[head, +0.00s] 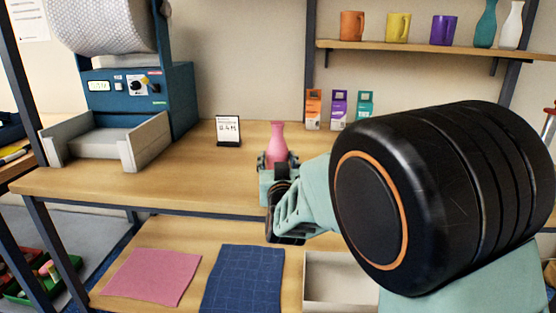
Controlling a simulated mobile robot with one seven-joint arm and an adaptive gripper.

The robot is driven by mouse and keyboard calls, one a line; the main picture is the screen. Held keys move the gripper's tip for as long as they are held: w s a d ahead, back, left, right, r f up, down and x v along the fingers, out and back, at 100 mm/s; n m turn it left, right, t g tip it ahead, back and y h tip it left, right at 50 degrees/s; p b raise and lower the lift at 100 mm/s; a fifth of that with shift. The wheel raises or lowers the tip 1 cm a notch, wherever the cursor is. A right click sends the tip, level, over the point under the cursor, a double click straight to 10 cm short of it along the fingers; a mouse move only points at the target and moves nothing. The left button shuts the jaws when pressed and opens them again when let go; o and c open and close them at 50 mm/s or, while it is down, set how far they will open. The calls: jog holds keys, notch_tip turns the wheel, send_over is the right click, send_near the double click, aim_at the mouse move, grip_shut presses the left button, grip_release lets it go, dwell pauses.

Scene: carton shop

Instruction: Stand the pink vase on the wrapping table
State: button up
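The pink vase (278,143) is upright over the wooden top of the wrapping table (215,182), near the table's middle. My gripper (277,161) reaches in from the front right, with one finger on each side of the vase's lower body. The fingers look closed against it. The vase's base is hidden behind the gripper, so I cannot tell whether it touches the table.
A small sign (228,131) stands left of the vase. Three small cartons, orange (313,110), purple (338,108) and teal (365,106), stand behind. A blue machine (180,95) with a grey tray (105,140) fills the left. Cloths lie below.

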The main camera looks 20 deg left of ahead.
jog(key=shift+o, duration=0.9)
jog(key=shift+r, duration=0.1)
jog(key=shift+s+d, duration=0.1)
jog(key=shift+s, duration=0.05)
jog(key=p+v, duration=0.1)
jog(key=v, duration=1)
jog(key=shift+s+d+p, duration=0.1)
jog(key=shift+s+p, duration=0.2)
jog(key=shift+p, duration=0.1)
jog(key=shift+r, duration=0.15)
